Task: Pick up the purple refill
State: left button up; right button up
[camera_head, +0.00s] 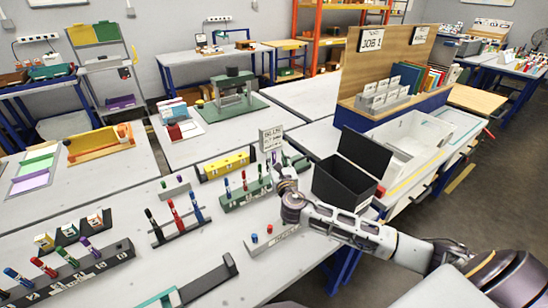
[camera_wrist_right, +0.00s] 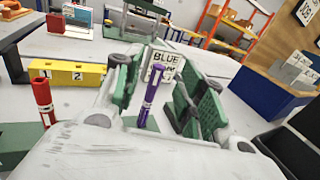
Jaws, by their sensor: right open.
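The purple refill (camera_wrist_right: 149,100) stands nearly upright in the right wrist view, its lower end at a green rack. My right gripper (camera_wrist_right: 163,98) is open, with a green-padded finger on each side of the refill. I see no finger closed on it. In the head view my right gripper (camera_head: 284,172) is over the right end of the green rack (camera_head: 245,194), which holds several coloured refills. The refill is small there and mostly hidden by the gripper. My left gripper is not in view.
A sign reading BLUE (camera_wrist_right: 163,65) stands behind the refill. A red refill (camera_wrist_right: 43,98) and a yellow numbered block (camera_wrist_right: 65,73) are to the left. An open black box (camera_head: 345,180) stands right of the gripper. A grey block with two short pieces (camera_head: 272,238) lies in front.

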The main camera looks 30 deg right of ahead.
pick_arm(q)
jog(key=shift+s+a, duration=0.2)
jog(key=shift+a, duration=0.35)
pick_arm(e)
jog(key=shift+w+d, duration=0.1)
jog(key=shift+w, duration=0.4)
